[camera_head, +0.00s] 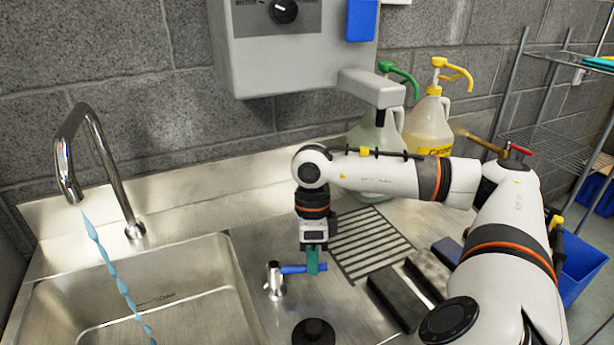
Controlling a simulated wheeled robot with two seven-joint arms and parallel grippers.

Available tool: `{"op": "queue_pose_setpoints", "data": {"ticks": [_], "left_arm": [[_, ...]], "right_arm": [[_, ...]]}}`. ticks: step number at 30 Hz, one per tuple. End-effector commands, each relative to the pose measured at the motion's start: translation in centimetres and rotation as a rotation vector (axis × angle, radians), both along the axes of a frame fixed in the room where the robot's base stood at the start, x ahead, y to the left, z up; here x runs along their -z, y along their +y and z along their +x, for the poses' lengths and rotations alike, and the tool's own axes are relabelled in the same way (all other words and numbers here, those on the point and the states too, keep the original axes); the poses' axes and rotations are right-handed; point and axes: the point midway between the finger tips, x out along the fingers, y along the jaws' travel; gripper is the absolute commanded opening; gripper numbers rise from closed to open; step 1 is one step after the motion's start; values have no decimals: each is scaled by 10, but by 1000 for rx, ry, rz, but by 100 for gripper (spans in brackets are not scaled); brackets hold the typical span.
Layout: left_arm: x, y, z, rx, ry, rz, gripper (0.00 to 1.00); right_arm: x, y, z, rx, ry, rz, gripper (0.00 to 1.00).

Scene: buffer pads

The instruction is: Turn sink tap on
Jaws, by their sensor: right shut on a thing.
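The sink tap's curved chrome spout (103,160) stands at the left over the steel basin (190,300). A blue stream of water (115,275) falls from the spout into the basin. The tap's valve (273,280) is a short chrome post right of the basin, with a blue lever (292,269) pointing right. My right gripper (313,264) reaches down from above, its teal fingers shut on the lever near its outer end. The fingers hide part of the lever. My left gripper is not in view.
A grey wall dispenser (290,55) hangs above the counter. Jugs with green (375,145) and yellow (428,120) pumps stand behind my right arm. Dark pads (397,299) and a slotted drain (370,243) lie right of the valve. A dark round object (313,332) is in front.

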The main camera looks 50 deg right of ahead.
Motion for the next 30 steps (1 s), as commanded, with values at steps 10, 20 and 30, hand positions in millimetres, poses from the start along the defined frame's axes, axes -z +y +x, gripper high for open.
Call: {"op": "queue_pose_setpoints", "data": {"ticks": [10,20,30], "left_arm": [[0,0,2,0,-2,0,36],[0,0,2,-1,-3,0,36],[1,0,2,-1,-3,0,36]], "right_arm": [[-1,-1,1,-2,-3,0,0],[0,-1,0,-2,-2,0,37],[-21,-3,4,-1,-6,1,37]]}}
